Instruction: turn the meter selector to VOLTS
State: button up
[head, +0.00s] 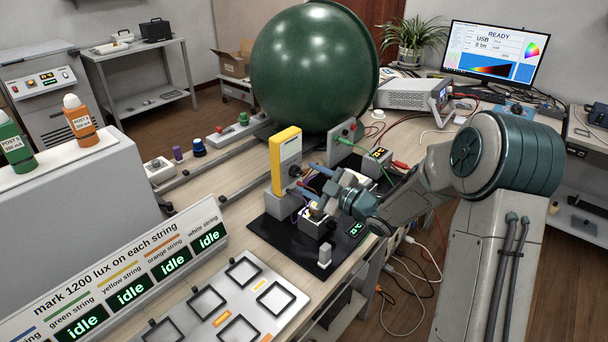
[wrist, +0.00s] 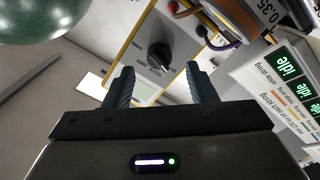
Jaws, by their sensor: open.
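The yellow-edged meter (head: 285,158) stands upright on a black mat (head: 272,238) in the head view. In the wrist view, the meter's pale face (wrist: 137,52) carries a black round selector knob (wrist: 159,57) with a pointer. Small lettering beside the knob is too small to read surely, so I cannot tell the selected setting. My gripper (head: 308,179) is at the meter's right side with its fingers toward its face. In the wrist view my gripper (wrist: 161,82) is open, one finger either side of the knob, apart from it.
A large green sphere (head: 312,68) stands behind the meter. A panel of idle displays (head: 130,290) and a tray of square frames (head: 240,270) lie in front.

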aim_at(300, 174)
jog(key=shift+x, duration=1.55)
jog(key=shift+c, duration=0.3)
jog(key=c, duration=0.9)
jog(key=shift+d, duration=0.2)
jog(key=shift+a, duration=0.1)
